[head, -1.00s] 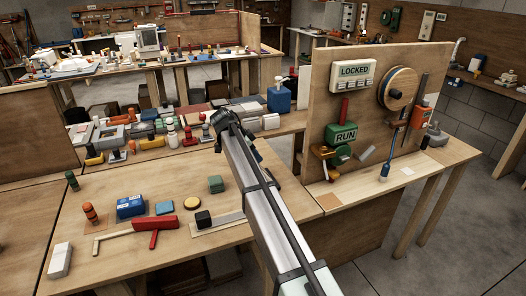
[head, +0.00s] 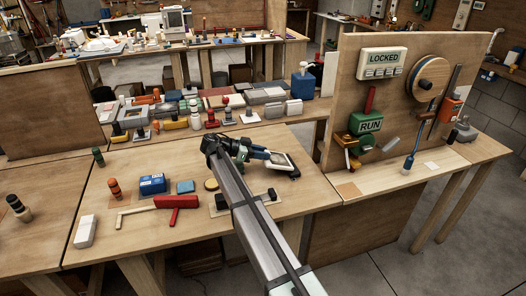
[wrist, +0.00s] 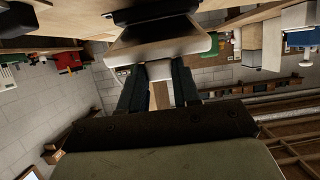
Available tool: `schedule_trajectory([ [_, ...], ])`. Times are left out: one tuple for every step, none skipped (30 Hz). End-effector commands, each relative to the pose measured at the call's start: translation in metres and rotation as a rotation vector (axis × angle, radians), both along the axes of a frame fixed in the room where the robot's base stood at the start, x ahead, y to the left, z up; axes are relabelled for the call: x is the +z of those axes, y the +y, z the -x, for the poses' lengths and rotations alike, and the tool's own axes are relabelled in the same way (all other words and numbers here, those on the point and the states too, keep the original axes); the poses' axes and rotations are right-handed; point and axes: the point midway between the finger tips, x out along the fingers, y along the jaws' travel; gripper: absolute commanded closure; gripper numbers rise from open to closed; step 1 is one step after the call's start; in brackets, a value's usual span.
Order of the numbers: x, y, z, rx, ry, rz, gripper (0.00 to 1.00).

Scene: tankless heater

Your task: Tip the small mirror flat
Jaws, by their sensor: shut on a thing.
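The small mirror (head: 281,160) is a pale-framed rectangular panel on the front workbench, tilted, with a dark base (head: 294,175) at its right end. My gripper (head: 262,155) reaches it from the left and is shut on the mirror. In the wrist view, the mirror's panel (wrist: 165,46) lies just beyond my gripper (wrist: 160,88). A pale tab-like part sits between the two dark fingers. A dark part shows above the panel there. The mirror's face is seen edge-on, so its exact angle is hard to tell.
On the bench, left of my arm, are a red tool (head: 176,204), a blue box (head: 152,184) and a yellow disc (head: 211,184). A black block (head: 221,202) is close beside my arm. An upright board (head: 345,90) with a RUN box stands at right.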

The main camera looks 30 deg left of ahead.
Motion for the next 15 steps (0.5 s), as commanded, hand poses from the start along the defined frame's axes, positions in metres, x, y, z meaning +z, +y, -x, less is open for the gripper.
schedule_trajectory([
  [-0.0006,0.0003,-0.0001,0.000,-0.003,0.002,1.00],
  [-0.0007,0.0002,-0.0001,0.000,-0.004,0.003,1.00],
  [-0.0008,0.0004,-0.0001,0.000,-0.005,0.004,1.00],
  [-0.0008,0.0003,-0.0001,0.000,-0.006,0.004,1.00],
  [-0.0008,0.0002,-0.0001,0.000,-0.006,0.004,1.00],
  [-0.0007,0.0002,-0.0001,0.000,-0.006,0.004,1.00],
  [-0.0008,0.0001,-0.0002,0.000,-0.006,0.004,1.00],
  [-0.0008,0.0001,-0.0002,0.000,-0.006,0.004,1.00],
  [-0.0008,0.0001,-0.0002,0.000,-0.006,0.004,1.00],
  [-0.0008,0.0001,-0.0002,0.000,-0.005,0.004,1.00],
  [-0.0008,0.0001,-0.0002,0.000,-0.004,0.004,1.00],
  [-0.0008,0.0000,-0.0001,0.000,-0.004,0.004,1.00],
  [-0.0008,0.0000,-0.0001,0.000,-0.004,0.004,0.67],
  [-0.0008,-0.0001,-0.0002,0.000,-0.004,0.004,0.64],
  [-0.0008,-0.0001,-0.0002,0.000,-0.004,0.004,0.60],
])
